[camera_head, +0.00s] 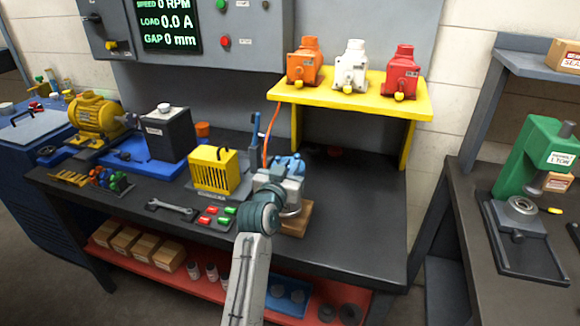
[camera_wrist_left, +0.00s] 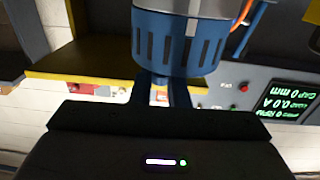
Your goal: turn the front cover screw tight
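A motor with a slotted blue cover (camera_wrist_left: 180,45) and a grey body (camera_wrist_left: 200,6) fills the top middle of the left wrist view, which appears upside down. In the head view the blue cover (camera_head: 290,165) shows just beyond my left wrist, above a wooden block (camera_head: 297,222). My left gripper (camera_wrist_left: 162,94) points at the cover, its dark fingers close to or against the cover's edge. Whether they are apart or closed on something small is unclear. I cannot make out the front cover screw; the wrist and fingers may hide it. My right gripper is out of view.
A yellow shelf (camera_head: 352,94) with orange, white and red motors stands behind. A yellow slotted box (camera_head: 213,170), coloured buttons (camera_head: 215,215) and a wrench (camera_head: 172,209) lie left of the arm. The black bench (camera_head: 360,215) is clear on the right.

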